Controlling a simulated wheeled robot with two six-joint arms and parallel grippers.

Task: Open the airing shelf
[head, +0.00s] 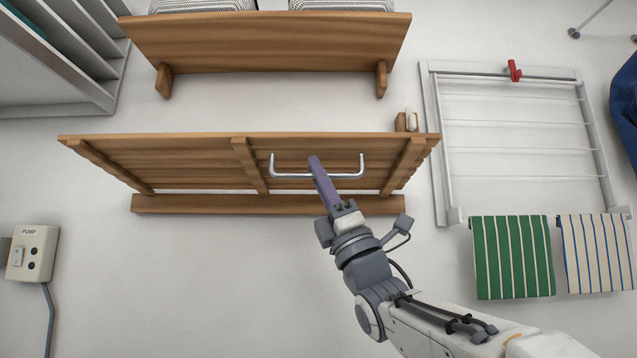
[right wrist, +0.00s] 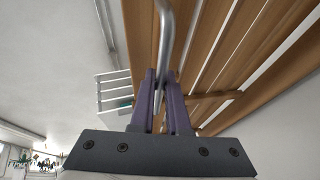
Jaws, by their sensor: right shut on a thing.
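The airing shelf (head: 200,160) is a brown slatted wooden panel on the pale wall in the middle of the head view. It leans out from the wall at a slant, with a wooden rail (head: 240,204) along its lower side. A metal bar handle (head: 285,174) is fixed to the slatted panel. My right gripper (head: 315,165) is shut on this handle, near its middle. In the right wrist view the purple fingers (right wrist: 160,85) stand either side of the metal handle (right wrist: 164,40), with the slats behind. My left gripper is not in view.
A small wooden block with a pale turn piece (head: 410,120) is at the panel's upper right corner. A wooden wall shelf (head: 270,42) sits above. A white drying rack (head: 522,72) with striped towels (head: 512,257) is right; a pump switch box (head: 32,252) is lower left.

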